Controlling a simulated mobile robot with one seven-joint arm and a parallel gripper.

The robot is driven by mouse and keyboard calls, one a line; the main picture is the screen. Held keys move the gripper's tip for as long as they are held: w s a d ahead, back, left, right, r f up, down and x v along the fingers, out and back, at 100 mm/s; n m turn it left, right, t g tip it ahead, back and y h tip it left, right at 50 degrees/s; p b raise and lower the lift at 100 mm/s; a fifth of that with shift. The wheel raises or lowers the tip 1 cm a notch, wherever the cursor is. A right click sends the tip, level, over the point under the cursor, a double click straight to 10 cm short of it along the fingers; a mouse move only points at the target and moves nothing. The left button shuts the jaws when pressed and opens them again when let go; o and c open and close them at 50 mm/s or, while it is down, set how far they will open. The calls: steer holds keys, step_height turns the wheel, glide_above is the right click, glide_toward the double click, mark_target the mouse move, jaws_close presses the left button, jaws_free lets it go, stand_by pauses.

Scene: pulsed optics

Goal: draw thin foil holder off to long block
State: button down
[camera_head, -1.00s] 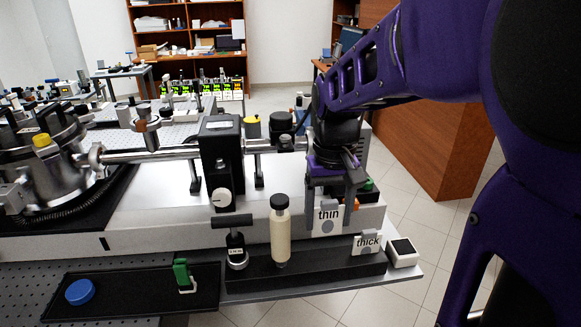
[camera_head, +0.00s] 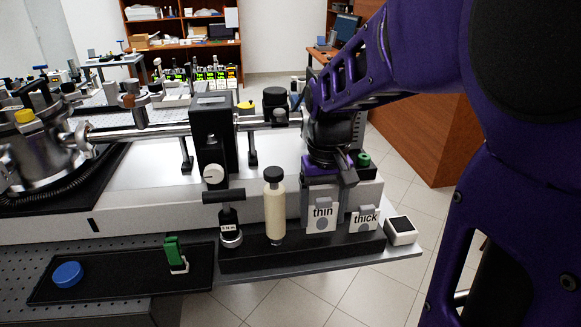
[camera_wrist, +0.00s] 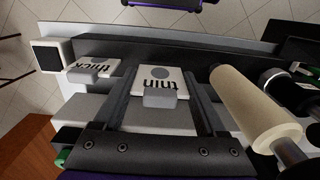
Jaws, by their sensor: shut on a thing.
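The thin foil holder (camera_head: 322,217), a white plate marked "thin" with a grey tab, is between the fingers of my gripper (camera_head: 322,208), which is shut on it. It also shows between the fingers in the wrist view (camera_wrist: 160,80). The holder looks upright, with its lower edge at or just above the long black block (camera_head: 310,253); I cannot tell whether it touches. The thick foil holder (camera_head: 365,218) stands on the block's right part, beside the thin one. The block also shows in the wrist view (camera_wrist: 205,49).
A black-handled tool (camera_head: 230,220) is further left. A small white box (camera_head: 400,231) sits at the block's right end. A black tray (camera_head: 120,278) holds a blue cap (camera_head: 67,274) and a green-topped piece (camera_head: 174,252).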

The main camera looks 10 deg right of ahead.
steer(key=shift+f+b, duration=0.7)
steer(key=shift+f, duration=0.35)
stand_by(0.5)
steer(key=shift+f+b, duration=0.3)
steer(key=shift+f, duration=0.15)
jaws_free()
step_height(320, 180, up, 17)
steer(key=p, duration=1)
step_height(320, 180, up, 4)
steer(key=r, duration=0.1)
glide_above(322, 223)
steer(key=shift+w+f, duration=0.1)
steer(key=shift+f, duration=0.15)
